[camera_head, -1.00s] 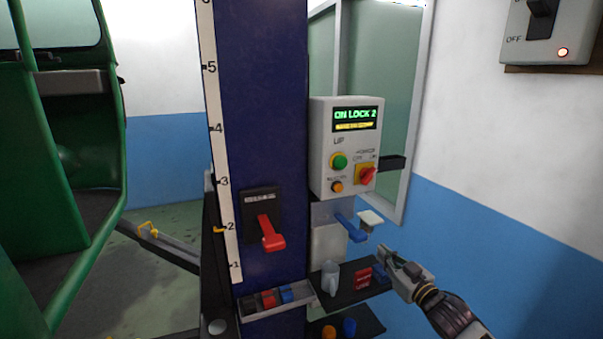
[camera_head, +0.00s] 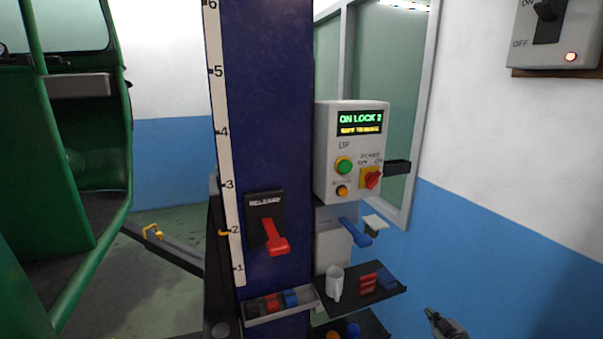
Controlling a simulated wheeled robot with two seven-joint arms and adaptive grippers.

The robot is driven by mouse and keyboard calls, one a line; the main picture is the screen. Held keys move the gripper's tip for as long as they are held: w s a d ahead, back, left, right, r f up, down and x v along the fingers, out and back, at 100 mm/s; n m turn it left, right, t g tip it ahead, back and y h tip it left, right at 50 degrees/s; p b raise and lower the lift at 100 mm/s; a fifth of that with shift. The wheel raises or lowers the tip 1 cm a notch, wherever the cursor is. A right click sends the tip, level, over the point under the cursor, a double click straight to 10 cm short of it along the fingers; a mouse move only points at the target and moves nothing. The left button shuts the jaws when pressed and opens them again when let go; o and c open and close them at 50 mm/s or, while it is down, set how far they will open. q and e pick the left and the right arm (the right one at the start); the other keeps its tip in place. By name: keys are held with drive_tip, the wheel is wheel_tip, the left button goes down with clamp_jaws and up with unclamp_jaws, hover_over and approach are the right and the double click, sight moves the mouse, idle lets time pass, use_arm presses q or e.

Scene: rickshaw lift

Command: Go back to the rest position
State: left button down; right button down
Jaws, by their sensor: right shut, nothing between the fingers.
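My right gripper (camera_head: 432,314) is low in the head view, right of the shelves, shut and empty, apart from anything. Most of its arm is below the picture edge. My left gripper is not in view. The control box (camera_head: 350,152) on the blue post (camera_head: 272,135) has a lit display (camera_head: 360,123) reading "ON LOCK 2", with a yellow line below. It carries a green button (camera_head: 344,165), an orange button (camera_head: 342,191) and a red power knob (camera_head: 373,180). A red release lever (camera_head: 275,238) on the post points down.
A green rickshaw (camera_head: 95,150) stands at left beside a grey lift arm (camera_head: 165,248). A switch box (camera_head: 575,35) is upper right. Space before the blue wall at right is clear.

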drive_tip(key=s+d+f+m+g+h, duration=0.1)
drive_tip(key=s+d+f+g, duration=0.1)
drive_tip(key=s+f, duration=0.5)
drive_tip(key=s+d+f+g, duration=0.15)
drive_tip(key=s+f, duration=0.25)
drive_tip(key=f, duration=0.6)
drive_tip(key=s+d+f+m+g+h, duration=0.1)
drive_tip(key=s+d+f+g, duration=0.1)
drive_tip(key=s+f, duration=0.5)
drive_tip(key=s+a+f+g, duration=0.2)
drive_tip(key=s+f, duration=0.6)
drive_tip(key=s+a+f+g, duration=0.1)
drive_tip(key=s+a+f, duration=0.2)
drive_tip(key=s+f, duration=0.5)
drive_tip(key=s+a+f+g+y, duration=0.1)
drive_tip(key=s+a+f+g, duration=0.1)
drive_tip(key=s+a, duration=0.7)
drive_tip(key=s+a+f+m+g+y, duration=0.1)
drive_tip(key=s+a+f+g, duration=0.1)
drive_tip(key=s+a+f, duration=0.3)
drive_tip(key=s+a, duration=0.4)
drive_tip(key=s, duration=0.6)
drive_tip(key=shift+s+a+f+m, duration=0.15)
drive_tip(key=shift+a+m, duration=0.15)
drive_tip(key=shift+a, duration=0.05)
